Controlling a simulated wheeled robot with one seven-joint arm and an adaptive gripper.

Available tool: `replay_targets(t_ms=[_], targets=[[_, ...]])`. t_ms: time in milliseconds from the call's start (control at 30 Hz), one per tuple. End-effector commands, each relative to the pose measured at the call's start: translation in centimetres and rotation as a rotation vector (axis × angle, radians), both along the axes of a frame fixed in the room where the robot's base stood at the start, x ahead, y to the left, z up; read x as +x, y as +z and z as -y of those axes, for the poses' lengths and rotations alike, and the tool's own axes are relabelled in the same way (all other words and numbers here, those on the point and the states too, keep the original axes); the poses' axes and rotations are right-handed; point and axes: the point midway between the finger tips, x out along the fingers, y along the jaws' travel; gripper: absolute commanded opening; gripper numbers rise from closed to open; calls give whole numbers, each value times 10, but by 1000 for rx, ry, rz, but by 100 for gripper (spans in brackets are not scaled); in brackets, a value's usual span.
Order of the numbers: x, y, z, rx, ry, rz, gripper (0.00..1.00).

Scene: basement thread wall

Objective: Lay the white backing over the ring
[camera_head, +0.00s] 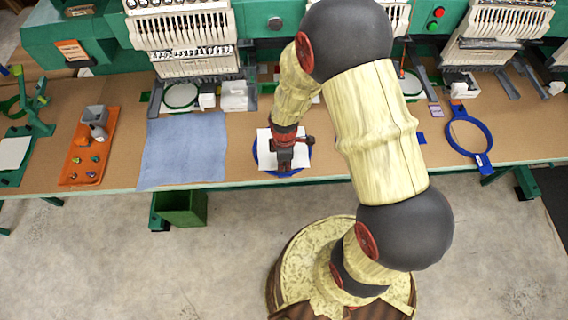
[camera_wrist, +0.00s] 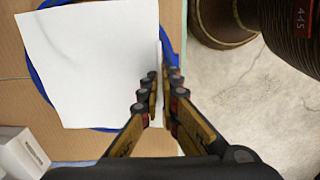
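The white backing (camera_head: 267,159) is a thin, roughly square sheet lying over a blue ring (camera_head: 285,174) near the front edge of the table. In the wrist view the backing (camera_wrist: 95,60) covers most of the ring (camera_wrist: 171,57); blue rim shows past its left and right sides. My gripper (camera_head: 285,161) points down over the backing. In the wrist view my gripper (camera_wrist: 163,88) is at the sheet's right edge, with a gap between its two fingers.
A blue cloth (camera_head: 185,150) lies left of the ring, and an orange tray (camera_head: 82,170) is farther left. Another blue ring (camera_head: 468,132) lies to the right. Embroidery machines (camera_head: 190,45) line the back. A green bin (camera_head: 181,208) stands below the table's front edge.

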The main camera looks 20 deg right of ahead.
Motion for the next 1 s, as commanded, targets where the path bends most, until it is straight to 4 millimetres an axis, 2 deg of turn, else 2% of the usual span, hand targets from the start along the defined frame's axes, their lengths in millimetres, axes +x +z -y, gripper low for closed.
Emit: replay_targets(t_ms=[367,700,867,1000], targets=[[0,0,0,0,0,0,25],[0,2,0,0,0,1,26],[1,19,0,0,0,4,26],[2,47,0,0,0,6,26]])
